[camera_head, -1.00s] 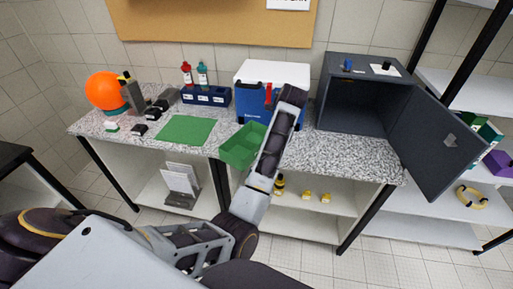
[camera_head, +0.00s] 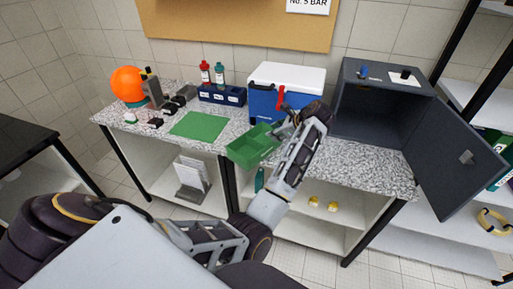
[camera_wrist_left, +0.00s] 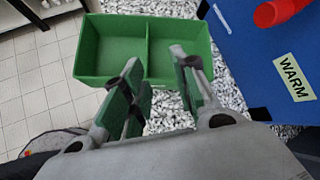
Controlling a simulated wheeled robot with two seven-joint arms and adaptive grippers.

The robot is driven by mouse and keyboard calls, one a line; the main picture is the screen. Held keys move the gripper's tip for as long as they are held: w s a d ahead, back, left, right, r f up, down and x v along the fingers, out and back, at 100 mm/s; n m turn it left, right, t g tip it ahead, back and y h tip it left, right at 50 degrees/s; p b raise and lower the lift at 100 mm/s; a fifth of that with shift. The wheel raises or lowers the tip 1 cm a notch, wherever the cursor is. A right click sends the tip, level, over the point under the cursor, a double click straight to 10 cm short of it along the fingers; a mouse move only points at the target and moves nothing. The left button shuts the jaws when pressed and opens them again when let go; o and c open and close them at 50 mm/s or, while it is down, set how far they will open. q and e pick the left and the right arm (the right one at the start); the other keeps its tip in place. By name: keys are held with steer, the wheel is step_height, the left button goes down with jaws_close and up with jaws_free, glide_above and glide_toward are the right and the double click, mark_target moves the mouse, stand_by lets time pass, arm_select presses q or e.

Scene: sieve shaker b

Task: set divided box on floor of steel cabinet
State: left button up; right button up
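The green divided box (camera_head: 240,152) sits at the front edge of the speckled counter, with its two compartments seen empty in the left wrist view (camera_wrist_left: 112,68). The dark grey steel cabinet (camera_head: 423,92) stands at the counter's right end, its door (camera_head: 455,158) swung open to the right and its inside appearing empty. My left gripper (camera_head: 284,128) is at the box's right end, below the cabinet's left side. In the left wrist view, its two fingers (camera_wrist_left: 157,62) are apart, with the box's near wall ahead of and between them; contact cannot be told. My right gripper is out of view.
A blue and white cooler (camera_head: 286,82) stands behind the gripper, close by. Counter between gripper and cabinet door (camera_head: 375,165) is clear.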

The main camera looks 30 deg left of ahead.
mark_target(256, 149)
arm_select(q)
steer(key=shift+s+f+m+g, duration=0.15)
steer(key=shift+s+m, duration=0.25)
steer(key=shift+m, duration=0.55)
steer(key=shift+s+f+m+g, duration=0.1)
steer(key=shift+s+m+g, duration=0.25)
steer(key=shift+m, duration=0.6)
steer(key=shift+x, duration=4.1)
steer(key=shift+f, duration=0.15)
steer(key=shift+p+x, duration=0.3)
steer(key=shift+x, duration=2.3)
steer(key=shift+f, duration=0.1)
steer(key=shift+c, duration=0.3)
